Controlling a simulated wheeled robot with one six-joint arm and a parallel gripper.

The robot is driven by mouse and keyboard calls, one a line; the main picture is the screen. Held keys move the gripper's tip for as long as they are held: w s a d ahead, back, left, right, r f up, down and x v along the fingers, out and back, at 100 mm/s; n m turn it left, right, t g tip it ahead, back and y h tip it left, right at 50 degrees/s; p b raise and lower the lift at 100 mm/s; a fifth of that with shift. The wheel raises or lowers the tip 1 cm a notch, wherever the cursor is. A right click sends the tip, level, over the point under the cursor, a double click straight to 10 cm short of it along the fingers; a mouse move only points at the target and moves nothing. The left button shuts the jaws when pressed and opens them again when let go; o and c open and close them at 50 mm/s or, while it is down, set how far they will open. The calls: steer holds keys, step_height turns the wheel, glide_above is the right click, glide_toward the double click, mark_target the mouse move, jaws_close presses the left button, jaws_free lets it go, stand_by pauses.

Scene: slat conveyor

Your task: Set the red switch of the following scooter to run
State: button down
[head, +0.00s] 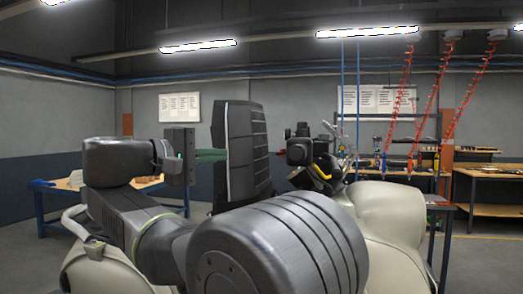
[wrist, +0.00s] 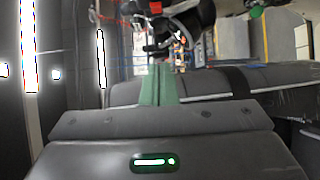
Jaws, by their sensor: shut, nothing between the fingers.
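A cream scooter body (head: 385,215) stands right of centre in the head view. Dark handlebar parts (head: 300,152) with a yellow piece stand behind it, and dark parts, likely the same, show at the top of the wrist view (wrist: 180,22). A tall black ribbed panel (head: 248,150), seemingly a raised seat, stands upright left of the body. My gripper (head: 222,155) has its green fingers together and empty, pointing right at this panel's left edge. The fingers (wrist: 158,72) also show in the wrist view; contact with the panel cannot be told.
A second cream body part (head: 95,272) shows at lower left. A blue-legged workbench (head: 62,187) stands at the left. A tool bench (head: 400,172) lies behind the scooter, under red coiled hoses (head: 436,95). Floor (head: 488,255) is clear at the right.

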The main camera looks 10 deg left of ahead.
steer(key=shift+r, duration=0.1)
stand_by(0.3)
steer(key=w+d+p, duration=0.2)
steer(key=w+d, duration=0.4)
steer(key=d, duration=0.3)
steer(key=shift+w+d, duration=0.25)
steer(key=shift+d, duration=0.05)
